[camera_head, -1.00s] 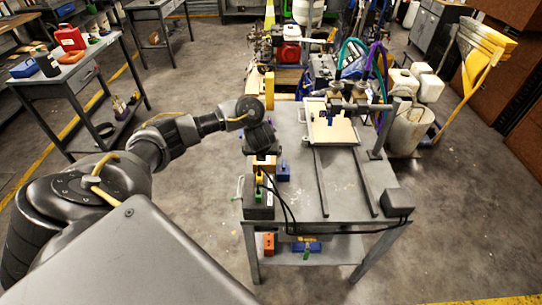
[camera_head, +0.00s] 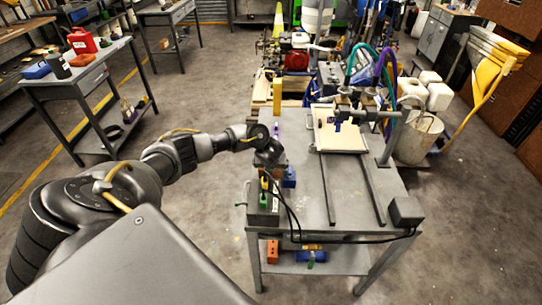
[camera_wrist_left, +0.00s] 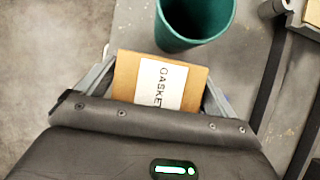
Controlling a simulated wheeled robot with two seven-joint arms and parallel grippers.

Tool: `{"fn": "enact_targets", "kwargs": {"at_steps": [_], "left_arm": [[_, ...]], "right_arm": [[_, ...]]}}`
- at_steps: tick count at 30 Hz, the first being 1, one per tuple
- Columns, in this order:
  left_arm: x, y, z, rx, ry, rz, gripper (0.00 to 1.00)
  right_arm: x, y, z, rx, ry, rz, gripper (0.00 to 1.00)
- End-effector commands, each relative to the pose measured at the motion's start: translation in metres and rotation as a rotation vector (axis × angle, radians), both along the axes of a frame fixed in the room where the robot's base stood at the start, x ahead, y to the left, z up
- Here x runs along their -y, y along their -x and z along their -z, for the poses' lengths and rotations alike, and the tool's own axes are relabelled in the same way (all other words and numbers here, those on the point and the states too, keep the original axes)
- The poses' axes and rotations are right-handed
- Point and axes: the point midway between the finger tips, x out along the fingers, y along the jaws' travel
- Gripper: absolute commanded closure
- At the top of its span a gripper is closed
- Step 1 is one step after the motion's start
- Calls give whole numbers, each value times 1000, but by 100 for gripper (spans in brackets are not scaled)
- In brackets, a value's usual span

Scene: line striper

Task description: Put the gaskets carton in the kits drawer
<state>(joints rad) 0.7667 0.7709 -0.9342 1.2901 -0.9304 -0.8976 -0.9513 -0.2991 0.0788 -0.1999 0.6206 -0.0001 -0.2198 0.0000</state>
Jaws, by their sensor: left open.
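The gaskets carton (camera_wrist_left: 135,75) is a small brown box with a white label reading "GASKE…" in the left wrist view. It lies between the two spread fingers of my left gripper (camera_wrist_left: 160,72), with its near part hidden by the gripper body. In the head view my left gripper (camera_head: 269,162) is low over the left edge of the grey work table (camera_head: 325,205) and hides the carton. The fingers are open; I cannot tell whether they touch the carton. I cannot identify the kits drawer in these frames. My right gripper is not in view.
A teal cup (camera_wrist_left: 180,42) stands just beyond the carton. A blue block (camera_head: 289,178) and a grey box with cables (camera_head: 262,208) are close to the gripper. A machine with two rails occupies the table's right side. A bench (camera_head: 85,75) stands at left.

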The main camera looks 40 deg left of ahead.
Motion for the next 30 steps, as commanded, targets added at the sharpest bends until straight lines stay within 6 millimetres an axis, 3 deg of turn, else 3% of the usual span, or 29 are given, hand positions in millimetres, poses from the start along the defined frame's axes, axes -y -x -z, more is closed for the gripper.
{"fn": "enact_targets", "kwargs": {"at_steps": [9, 20, 30], "left_arm": [[-3, -3, 5, 2, -1, 0, 7], [-2, -3, 5, 3, -1, 0, 51], [-2, -4, -3, 4, 2, 0, 51]], "right_arm": [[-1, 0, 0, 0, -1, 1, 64], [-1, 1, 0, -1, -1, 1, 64], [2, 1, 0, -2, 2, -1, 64]]}}
